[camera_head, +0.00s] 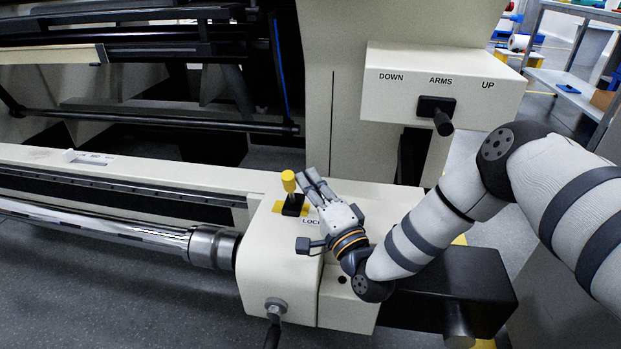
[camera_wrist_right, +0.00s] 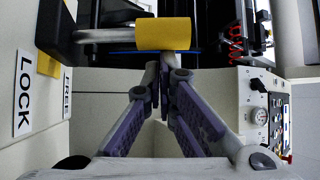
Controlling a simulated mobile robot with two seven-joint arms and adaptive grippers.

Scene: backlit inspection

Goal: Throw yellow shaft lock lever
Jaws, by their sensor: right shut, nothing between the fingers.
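The yellow shaft lock lever (camera_head: 288,181) stands upright from a dark base on the cream machine housing, above the partly covered word LOCK. In the right wrist view its yellow knob (camera_wrist_right: 163,33) and metal stem (camera_wrist_right: 104,36) lie across the top. Labels LOCK (camera_wrist_right: 23,92) and FREE (camera_wrist_right: 67,92) show at the left there. My right gripper (camera_head: 309,178) is just right of the knob. Its fingers (camera_wrist_right: 166,72) are shut with nothing between them, and their tips point towards the knob. I cannot tell whether they touch it. My left gripper is not in view.
A metal shaft (camera_head: 120,228) runs into the housing from the left. A box (camera_head: 440,84) marked DOWN, ARMS, UP with a black lever (camera_head: 442,120) juts out above my right arm. A dark handle (camera_head: 272,330) sticks out below the housing. Space above the yellow knob looks clear.

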